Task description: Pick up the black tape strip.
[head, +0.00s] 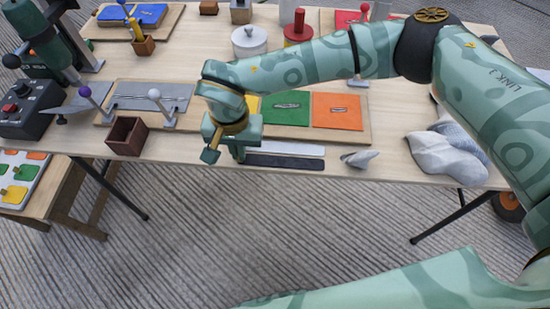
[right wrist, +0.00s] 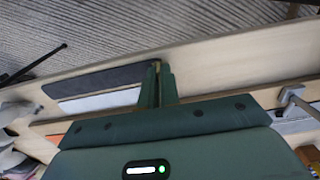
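The black tape strip (head: 285,161) lies flat near the front edge of the workbench, just in front of a parallel white strip (head: 293,149). In the right wrist view the black strip (right wrist: 98,80) runs left from the fingers, beyond the white strip (right wrist: 100,100). My right gripper (head: 240,157) points down at the left end of the black strip. In the right wrist view its fingers (right wrist: 158,72) are close together with only a thin gap and cover the strip's end. I see no strip clearly between them. My left gripper is not in view.
A brown open box (head: 127,136) and a grey plate with upright posts (head: 148,98) stand left of my right gripper. Green (head: 286,108) and orange (head: 338,111) panels lie behind the strips. A grey stone-like piece (head: 358,159) lies right of them.

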